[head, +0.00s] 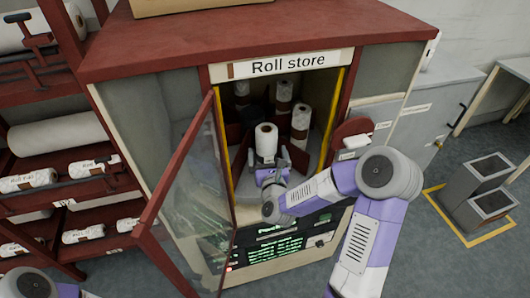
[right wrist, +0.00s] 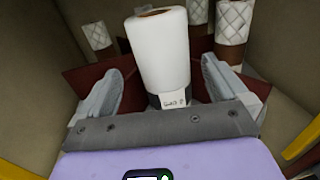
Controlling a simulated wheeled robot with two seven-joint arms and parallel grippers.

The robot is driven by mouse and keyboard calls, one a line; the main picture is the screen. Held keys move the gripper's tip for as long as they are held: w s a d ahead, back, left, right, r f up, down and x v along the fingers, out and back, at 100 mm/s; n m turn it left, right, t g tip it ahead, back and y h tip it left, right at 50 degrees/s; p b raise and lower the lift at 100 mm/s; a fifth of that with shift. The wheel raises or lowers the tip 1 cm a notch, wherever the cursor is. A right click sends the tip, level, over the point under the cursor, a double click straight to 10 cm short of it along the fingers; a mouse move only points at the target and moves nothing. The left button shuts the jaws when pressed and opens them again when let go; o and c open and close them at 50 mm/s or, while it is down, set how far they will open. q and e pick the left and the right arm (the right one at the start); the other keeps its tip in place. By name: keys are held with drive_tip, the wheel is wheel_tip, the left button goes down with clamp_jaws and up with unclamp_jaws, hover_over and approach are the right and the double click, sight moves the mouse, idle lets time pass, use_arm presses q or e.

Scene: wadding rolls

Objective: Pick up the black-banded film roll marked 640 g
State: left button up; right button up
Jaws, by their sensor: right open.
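A white film roll (head: 266,138) stands upright in the open roll store, in front of other rolls. In the right wrist view the roll (right wrist: 162,52) has a dark band near its foot with a small white label whose print I cannot read surely. My right gripper (head: 268,162) reaches through the doorway at the roll. In the right wrist view its open fingers (right wrist: 160,84) lie on either side of the lower roll, with a gap showing on both sides. The roll's foot is hidden behind the gripper's palm. My left gripper is out of view.
Behind stand rolls with brown bands (head: 300,120), with dark red dividers (right wrist: 115,88) between. The glass door (head: 185,200) hangs open at the left. Yellow-edged posts (head: 335,115) bound the opening. A rack of rolls (head: 60,180) stands at the left.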

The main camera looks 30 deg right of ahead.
drive_tip(key=x, duration=0.6)
drive_tip(key=shift+d+f+b, duration=0.2)
drive_tip(key=shift+f+b, duration=0.1)
drive_tip(key=shift+b, duration=0.1)
clamp_jaws()
drive_tip(key=shift+r, duration=0.15)
